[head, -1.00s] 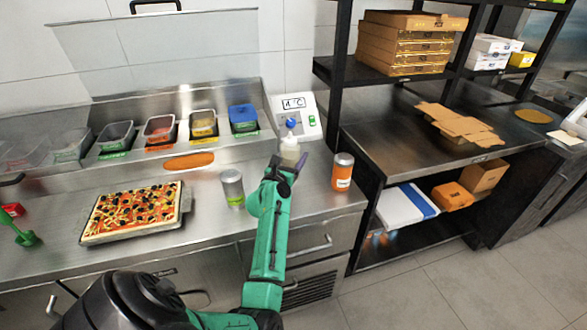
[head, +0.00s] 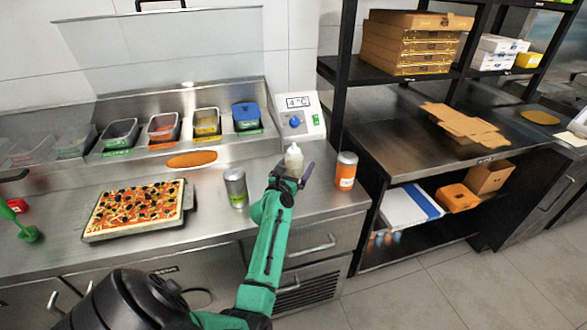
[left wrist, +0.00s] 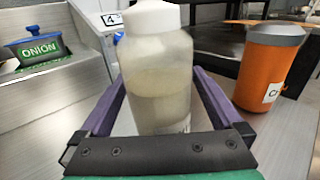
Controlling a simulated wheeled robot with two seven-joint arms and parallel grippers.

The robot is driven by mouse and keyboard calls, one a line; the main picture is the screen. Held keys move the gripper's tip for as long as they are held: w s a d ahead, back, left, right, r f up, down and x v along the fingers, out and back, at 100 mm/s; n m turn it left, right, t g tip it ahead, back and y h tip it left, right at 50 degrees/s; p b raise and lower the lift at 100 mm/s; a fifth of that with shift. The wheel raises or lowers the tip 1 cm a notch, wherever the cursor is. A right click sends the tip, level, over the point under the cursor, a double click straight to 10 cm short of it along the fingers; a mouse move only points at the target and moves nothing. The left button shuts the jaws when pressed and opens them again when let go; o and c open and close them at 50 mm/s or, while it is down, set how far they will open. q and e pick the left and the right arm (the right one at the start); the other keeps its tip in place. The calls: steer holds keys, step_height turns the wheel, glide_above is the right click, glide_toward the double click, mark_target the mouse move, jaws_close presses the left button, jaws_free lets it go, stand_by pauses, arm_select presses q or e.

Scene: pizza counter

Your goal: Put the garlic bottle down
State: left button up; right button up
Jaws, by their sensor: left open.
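The garlic bottle (head: 293,161) is a pale, translucent squeeze bottle with a white top. It stands upright on the steel counter (head: 215,215), between the grey-green shaker and the orange shaker. My left gripper (head: 291,174) is around it, with its fingers apart. In the left wrist view the bottle (left wrist: 158,75) fills the middle, between the two purple fingers of the gripper (left wrist: 160,110), with gaps visible beside it. The lower end of the bottle is hidden by the gripper's palm bar. My right gripper is not in view.
An orange shaker (head: 345,171) stands close on the right, and a grey-green shaker (head: 236,188) on the left. A pizza on a tray (head: 185,207) lies further left. Topping bins (head: 207,122) and a temperature display (head: 299,115) are behind.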

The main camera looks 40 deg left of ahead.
arm_select(q)
steer(key=p+v, duration=0.2)
steer(key=v, duration=1)
steer(key=shift+p, duration=0.3)
